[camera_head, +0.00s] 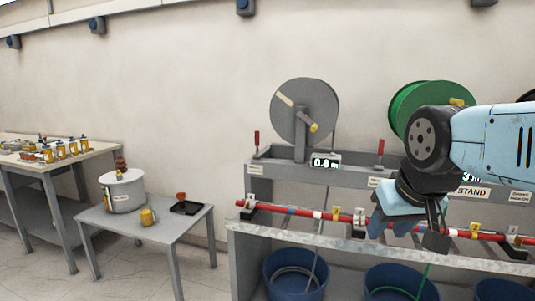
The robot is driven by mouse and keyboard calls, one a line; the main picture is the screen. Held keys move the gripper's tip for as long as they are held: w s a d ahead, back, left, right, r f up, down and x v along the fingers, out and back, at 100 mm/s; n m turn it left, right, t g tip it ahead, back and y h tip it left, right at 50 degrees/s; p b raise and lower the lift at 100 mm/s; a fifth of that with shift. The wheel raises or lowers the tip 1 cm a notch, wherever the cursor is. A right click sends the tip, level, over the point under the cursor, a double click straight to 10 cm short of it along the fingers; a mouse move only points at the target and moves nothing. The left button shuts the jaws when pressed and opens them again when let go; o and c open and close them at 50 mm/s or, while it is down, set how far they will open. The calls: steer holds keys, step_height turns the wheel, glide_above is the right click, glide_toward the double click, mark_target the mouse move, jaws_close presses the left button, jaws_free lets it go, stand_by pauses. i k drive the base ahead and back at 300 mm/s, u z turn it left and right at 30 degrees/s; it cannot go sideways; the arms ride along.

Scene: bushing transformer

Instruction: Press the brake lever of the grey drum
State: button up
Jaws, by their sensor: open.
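The grey drum (304,106) stands upright on the bench's raised back rail, with a yellow crank handle on its face. A red-handled lever (257,139) stands upright just left of the grey drum. A second red-handled lever (380,148) stands between the grey drum and the green drum (407,100). My gripper (412,232) is at the right, well right of the grey drum and the left lever, pointing down in front of the bench. It is open, with nothing seen between its fingers. My arm hides part of the green drum and rail.
A display reading about 0.8 m (325,161) sits below the grey drum. A red bar (300,211) runs along the bench (262,232). Blue tubs (296,275) stand beneath. A small table (180,225) with a white pot is at left; floor lies between.

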mark_target(256, 133)
steer(key=u, duration=0.45)
steer(key=i, duration=0.95)
steer(key=z, duration=0.1)
steer(key=k, duration=1.3)
steer(key=u, duration=0.6)
steer(key=i, duration=1.15)
steer(key=u, duration=0.9)
steer(key=i, duration=1.15)
steer(key=u, duration=0.05)
